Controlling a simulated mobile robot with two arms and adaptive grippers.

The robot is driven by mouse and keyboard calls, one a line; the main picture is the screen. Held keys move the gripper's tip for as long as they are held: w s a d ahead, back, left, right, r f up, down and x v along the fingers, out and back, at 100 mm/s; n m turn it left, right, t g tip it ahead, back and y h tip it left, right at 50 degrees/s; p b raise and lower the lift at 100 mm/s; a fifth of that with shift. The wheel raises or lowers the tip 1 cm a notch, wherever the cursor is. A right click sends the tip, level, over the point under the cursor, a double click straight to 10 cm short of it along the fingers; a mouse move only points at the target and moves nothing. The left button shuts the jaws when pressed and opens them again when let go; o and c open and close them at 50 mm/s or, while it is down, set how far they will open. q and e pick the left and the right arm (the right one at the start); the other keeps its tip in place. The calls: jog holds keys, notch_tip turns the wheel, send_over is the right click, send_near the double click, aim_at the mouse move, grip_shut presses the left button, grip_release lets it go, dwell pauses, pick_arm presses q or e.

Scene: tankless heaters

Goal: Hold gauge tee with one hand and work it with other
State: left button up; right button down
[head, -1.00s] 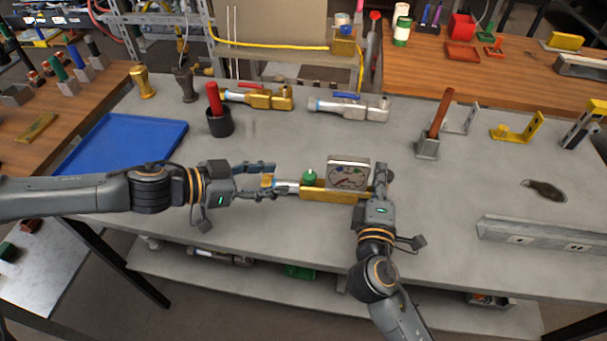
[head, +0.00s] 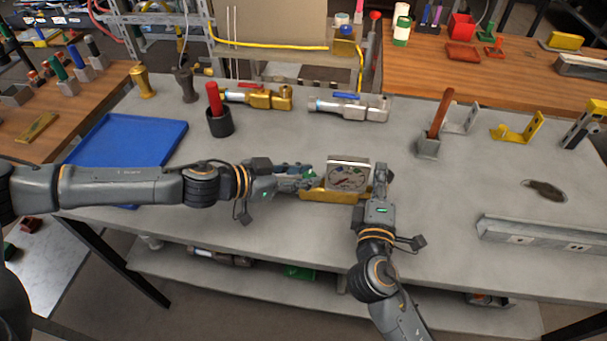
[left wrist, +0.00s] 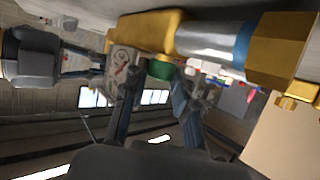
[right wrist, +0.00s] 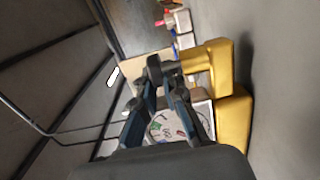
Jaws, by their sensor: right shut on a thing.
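The gauge tee has a brass body (head: 330,195), a square-framed dial gauge (head: 348,175) and a green knob. It is near the front middle of the grey bench. My right gripper (head: 380,172) is shut on its right end, beside the gauge. In the right wrist view, the dial (right wrist: 167,126) shows between the fingers and the brass (right wrist: 236,130) is to the right. My left gripper (head: 307,176) is at the tee's left part and mostly hides the knob in the head view. In the left wrist view, its fingers are apart, with the green knob (left wrist: 161,69) between their tips.
Behind are a red-handled tool in a black cup (head: 219,122), a brass valve (head: 262,97) and a blue-lever valve (head: 348,106). A blue tray (head: 125,140) is at left. A grey holder (head: 428,148) and a metal channel (head: 535,238) are at right.

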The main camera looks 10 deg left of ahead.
pick_arm(q)
grip_shut()
jog(key=shift+g, duration=0.3)
jog(key=m+g+h, duration=0.2)
jog(key=m+g, duration=0.1)
jog(key=shift+w+a+m, duration=0.15)
jog(key=shift+w+m, duration=0.15)
jog(key=m+g, duration=0.2)
jog(key=g, duration=0.1)
jog(key=shift+w+m, duration=0.2)
jog(key=shift+m, duration=0.2)
jog(key=m+g, duration=0.4)
jog(key=g, duration=0.1)
jog(key=shift+w+m+g, duration=0.2)
jog(key=shift+m+g, duration=0.1)
jog(key=shift+w+d+m+g+y, duration=0.15)
jog(key=shift+m+g+y, duration=0.4)
jog(key=shift+m+g, duration=0.4)
jog(key=shift+w+d+m+g+y, duration=0.1)
jog(key=shift+m+g+y, duration=0.45)
jog(key=shift+m+g, duration=0.4)
jog(key=shift+s+m+g+y, duration=0.1)
jog(key=shift+m+g+y, duration=0.2)
jog(key=shift+g, duration=0.1)
